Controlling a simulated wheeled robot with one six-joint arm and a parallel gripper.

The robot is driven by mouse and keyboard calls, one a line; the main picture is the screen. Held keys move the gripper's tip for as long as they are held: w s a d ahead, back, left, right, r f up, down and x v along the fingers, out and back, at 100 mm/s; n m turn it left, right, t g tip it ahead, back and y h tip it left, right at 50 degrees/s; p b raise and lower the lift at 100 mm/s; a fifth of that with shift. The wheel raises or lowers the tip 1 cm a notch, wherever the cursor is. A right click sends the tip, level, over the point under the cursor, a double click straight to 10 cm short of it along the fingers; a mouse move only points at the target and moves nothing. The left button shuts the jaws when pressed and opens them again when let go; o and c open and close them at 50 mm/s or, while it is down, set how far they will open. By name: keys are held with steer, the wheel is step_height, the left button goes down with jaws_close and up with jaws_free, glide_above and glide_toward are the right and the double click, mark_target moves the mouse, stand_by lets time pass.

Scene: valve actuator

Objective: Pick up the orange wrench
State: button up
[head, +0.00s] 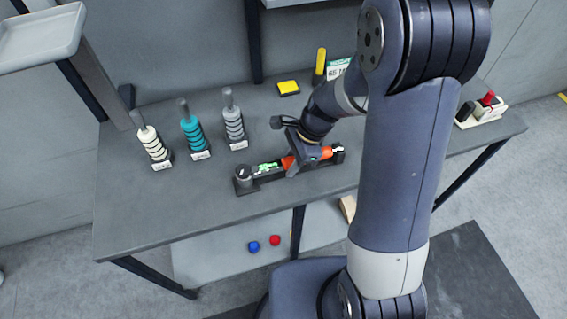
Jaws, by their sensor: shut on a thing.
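The orange wrench (325,153) lies along a dark holder (275,177) near the front of the grey table. Its orange part shows on both sides of my gripper. My gripper (297,164) points down over the wrench and is shut on it. The fingertips are mostly hidden by the gripper body. I cannot tell whether the wrench is clear of the holder. A green part (266,169) shows at the left of the wrench.
White, teal (194,135) and grey ring stacks stand at the left of the table. A yellow block (288,88) and a yellow cylinder (320,66) are at the back. A red-handled device (486,104) stands at the right. The left front of the table is clear.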

jaws_close()
